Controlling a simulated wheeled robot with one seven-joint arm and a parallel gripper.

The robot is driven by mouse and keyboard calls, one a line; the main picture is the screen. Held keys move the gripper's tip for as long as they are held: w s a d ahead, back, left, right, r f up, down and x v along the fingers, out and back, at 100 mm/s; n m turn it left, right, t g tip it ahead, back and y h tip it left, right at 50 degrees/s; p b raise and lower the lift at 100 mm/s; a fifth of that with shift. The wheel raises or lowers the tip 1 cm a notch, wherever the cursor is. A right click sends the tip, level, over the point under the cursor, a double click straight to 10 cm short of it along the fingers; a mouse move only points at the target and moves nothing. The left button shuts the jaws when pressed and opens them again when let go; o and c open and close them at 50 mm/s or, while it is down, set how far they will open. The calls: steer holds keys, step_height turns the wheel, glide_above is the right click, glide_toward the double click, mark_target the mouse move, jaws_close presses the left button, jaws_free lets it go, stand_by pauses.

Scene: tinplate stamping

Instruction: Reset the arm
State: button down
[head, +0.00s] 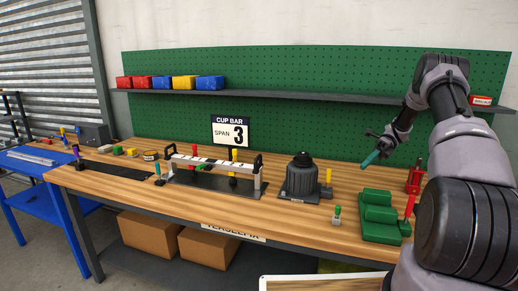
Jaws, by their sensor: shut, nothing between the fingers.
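My arm rises along the right side of the head view, folded with its elbow high. My gripper (373,157) hangs at the end of it, above the right part of the wooden workbench (130,186). Its teal fingers point down and to the left. The gripper is shut and holds nothing. It is apart from the bench top and the items below it. The green block fixture (378,217) stands below it, and the dark grey round machine (300,178) stands to its left.
A red tool stand (414,178) is near my arm. Coloured bins (184,83) sit on the shelf (290,96) before a green pegboard (330,70). A blue table (30,185) stands left.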

steer(key=s+a+r+n+t+h, duration=0.2)
steer(key=s+a+r+n, duration=0.15)
steer(key=r, duration=0.35)
steer(key=s+a+r+n+t+h, duration=0.1)
steer(key=s+a+r+n+h, duration=0.2)
steer(key=r, duration=0.4)
steer(key=s+a+r+n+t+h, duration=0.2)
steer(key=s+r+n, duration=0.25)
steer(key=r, duration=0.25)
steer(key=s+a+r+n+t+h, duration=0.1)
steer(key=s+a+r+n+t, duration=0.1)
steer(key=s+n+t, duration=0.3)
steer(key=s+a+r+n+t+h, duration=0.1)
steer(key=s+r+n+t, duration=0.3)
steer(key=s, duration=0.7)
steer(key=shift+s+a+r+n+t, duration=0.25)
steer(key=shift+a+n+t, duration=0.15)
steer(key=shift+a+t, duration=0.45)
